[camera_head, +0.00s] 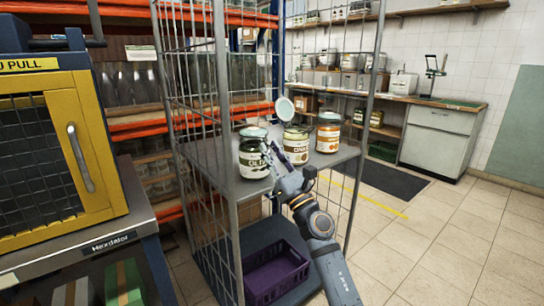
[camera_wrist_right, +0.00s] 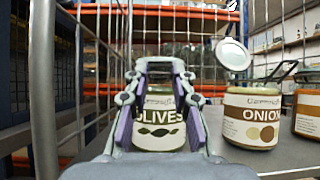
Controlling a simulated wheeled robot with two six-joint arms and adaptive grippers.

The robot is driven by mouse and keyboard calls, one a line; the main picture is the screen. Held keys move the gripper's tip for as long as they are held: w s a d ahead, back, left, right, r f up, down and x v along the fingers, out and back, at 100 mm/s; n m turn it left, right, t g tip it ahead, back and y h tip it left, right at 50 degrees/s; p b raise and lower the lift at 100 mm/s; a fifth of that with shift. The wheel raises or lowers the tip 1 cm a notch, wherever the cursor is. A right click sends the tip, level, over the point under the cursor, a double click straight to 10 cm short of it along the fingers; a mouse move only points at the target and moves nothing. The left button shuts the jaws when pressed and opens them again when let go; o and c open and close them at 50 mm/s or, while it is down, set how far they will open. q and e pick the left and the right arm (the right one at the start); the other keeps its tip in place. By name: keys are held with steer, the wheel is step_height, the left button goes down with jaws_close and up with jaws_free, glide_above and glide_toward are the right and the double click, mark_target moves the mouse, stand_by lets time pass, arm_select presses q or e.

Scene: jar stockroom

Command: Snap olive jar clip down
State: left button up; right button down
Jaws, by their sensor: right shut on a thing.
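The olive jar (camera_head: 252,160) stands upright on the cage's grey shelf, its pale lid (camera_head: 253,132) down on top. In the right wrist view the olive jar (camera_wrist_right: 159,137) is straight ahead, its label partly framed by my fingers. My right gripper (camera_head: 268,152) reaches the front of the jar near its neck. In the wrist view the right gripper (camera_wrist_right: 160,72) has its tips drawn together in front of the jar's upper part, shut on the jar's clip. The clip itself is mostly hidden by the fingertips. My left gripper is not in view.
An onion jar (camera_head: 296,147) with its lid (camera_head: 284,109) raised stands just right of the olive jar. Another jar (camera_head: 328,133) stands further right. Wire mesh (camera_head: 190,75) and a front post (camera_head: 222,100) bound the left. A purple crate (camera_head: 277,278) is below.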

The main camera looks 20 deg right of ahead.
stand_by(0.3)
steer(key=c, duration=1.1)
jaws_free()
steer(key=shift+v, duration=6)
steer(key=shift+c, duration=0.2)
